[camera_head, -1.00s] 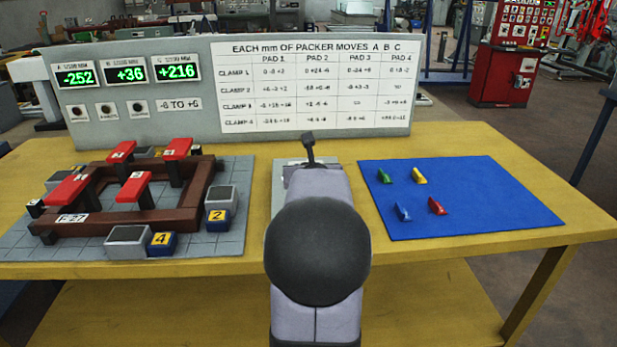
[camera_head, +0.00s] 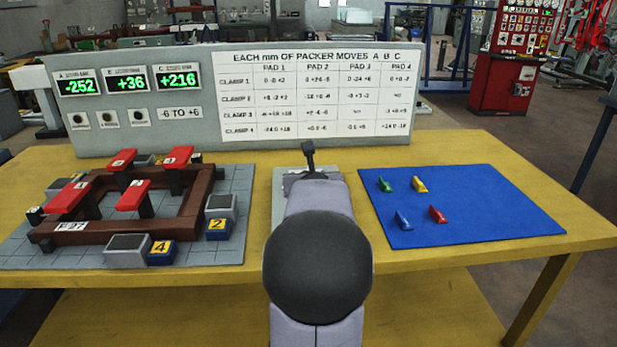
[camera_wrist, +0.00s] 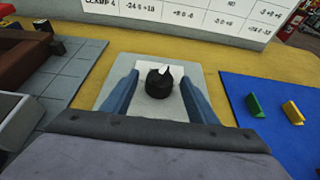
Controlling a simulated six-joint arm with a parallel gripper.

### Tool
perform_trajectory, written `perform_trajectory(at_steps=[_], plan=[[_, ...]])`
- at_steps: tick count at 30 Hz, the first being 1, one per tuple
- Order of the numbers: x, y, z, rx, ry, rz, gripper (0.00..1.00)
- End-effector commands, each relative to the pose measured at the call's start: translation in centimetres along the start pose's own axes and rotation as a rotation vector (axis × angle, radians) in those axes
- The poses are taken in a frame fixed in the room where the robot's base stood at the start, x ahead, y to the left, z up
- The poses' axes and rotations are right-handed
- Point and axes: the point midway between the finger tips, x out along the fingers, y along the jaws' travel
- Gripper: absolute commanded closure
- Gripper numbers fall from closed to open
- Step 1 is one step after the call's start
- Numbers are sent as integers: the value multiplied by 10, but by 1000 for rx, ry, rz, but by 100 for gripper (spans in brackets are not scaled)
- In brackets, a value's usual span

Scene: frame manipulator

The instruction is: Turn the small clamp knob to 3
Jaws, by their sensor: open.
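A small black round knob (camera_wrist: 158,86) with a white pointer mark stands on a light grey plate (camera_wrist: 158,119), with a white patch behind it, in the wrist view. The mark is at the knob's far side, leaning slightly right; no numbers around it are legible. My gripper (camera_wrist: 159,78) is open, with one blue-grey finger to each side of the knob and a visible gap on both sides. In the head view my arm hides the knob, and only part of the grey plate (camera_head: 279,200) shows.
Left stands a brown frame (camera_head: 190,215) with red clamps (camera_head: 133,195) and numbered pads. Right lies a blue mat (camera_head: 480,205) with several coloured wedges. Behind is a panel (camera_head: 170,135) with green readouts -252, +36, +216 and a clamp table. Yellow tabletop beside the plate is clear.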

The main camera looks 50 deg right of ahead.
Motion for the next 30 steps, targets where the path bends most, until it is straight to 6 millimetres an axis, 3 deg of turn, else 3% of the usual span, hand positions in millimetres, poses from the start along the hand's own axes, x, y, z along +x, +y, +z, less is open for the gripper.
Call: perform_trajectory(at_steps=[15,30], plan=[[-60,0,2,-1,-1,-1,47],[-68,0,0,0,0,0,47]])
